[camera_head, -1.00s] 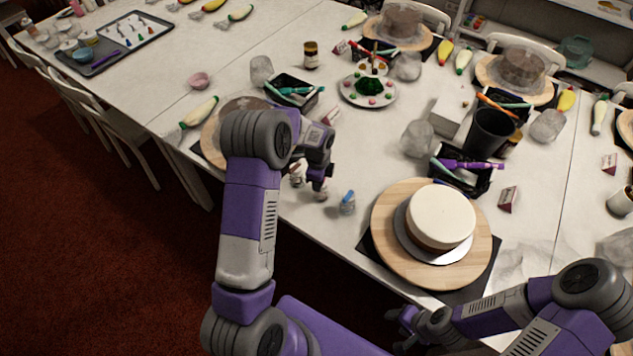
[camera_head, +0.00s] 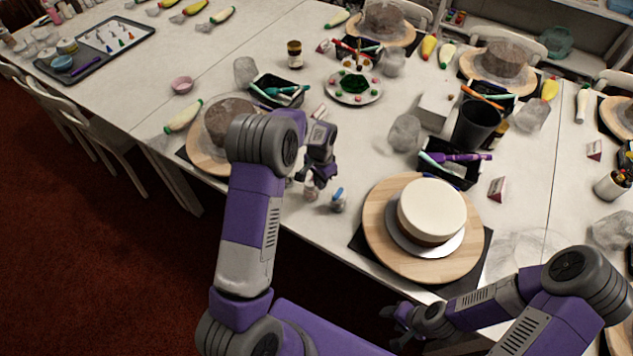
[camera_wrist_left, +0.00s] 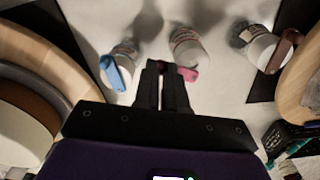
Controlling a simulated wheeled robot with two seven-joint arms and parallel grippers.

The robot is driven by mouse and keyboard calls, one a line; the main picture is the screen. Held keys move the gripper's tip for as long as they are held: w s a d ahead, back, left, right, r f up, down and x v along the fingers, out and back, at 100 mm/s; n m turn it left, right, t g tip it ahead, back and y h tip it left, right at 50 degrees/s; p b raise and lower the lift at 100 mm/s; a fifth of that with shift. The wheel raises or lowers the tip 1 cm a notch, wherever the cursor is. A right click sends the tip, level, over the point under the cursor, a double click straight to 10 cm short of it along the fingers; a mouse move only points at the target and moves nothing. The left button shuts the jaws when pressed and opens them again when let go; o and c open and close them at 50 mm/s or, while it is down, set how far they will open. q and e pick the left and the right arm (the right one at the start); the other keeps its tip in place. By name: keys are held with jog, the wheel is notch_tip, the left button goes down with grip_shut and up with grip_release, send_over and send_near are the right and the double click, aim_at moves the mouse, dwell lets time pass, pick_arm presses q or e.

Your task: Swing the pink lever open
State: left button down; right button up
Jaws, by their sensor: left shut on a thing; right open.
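The pink lever (camera_wrist_left: 188,74) is on a small whitish bottle (camera_wrist_left: 188,46) in the middle of the left wrist view. My left gripper (camera_wrist_left: 164,68) is shut on the lever, its fingertips close together and the pink end showing just right of them. In the head view the left gripper (camera_head: 313,184) is low over this bottle (camera_head: 311,194), and the lever itself is hidden there. My right gripper (camera_head: 396,322) is open and empty at the table's front edge, away from the bottles.
A similar bottle with a blue lever (camera_wrist_left: 112,74) stands close left of the fingers; one with a brown lever (camera_wrist_left: 284,50) stands to the right. A white cake (camera_head: 432,208) on a wooden turntable (camera_head: 377,216) is right of the left gripper. Another turntable (camera_head: 199,150) is at left.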

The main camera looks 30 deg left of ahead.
pick_arm(q)
jog(key=shift+w+d+n, duration=0.1)
jog(key=shift+w+n, duration=0.35)
jog(key=shift+n, duration=0.7)
jog(key=shift+w+d+n, duration=0.15)
jog(key=shift+w+n, duration=0.25)
jog(key=shift+n, duration=0.7)
jog(key=shift+w+d+n, duration=0.1)
jog(key=shift+w+n, duration=0.35)
jog(key=shift+n, duration=0.7)
jog(key=c, duration=1.2)
grip_release()
jog(key=shift+r, duration=0.1)
notch_tip(320, 180, up, 7)
jog(key=shift+a+r+p, duration=0.1)
jog(key=shift+r+p, duration=0.1)
jog(key=shift+p, duration=0.25)
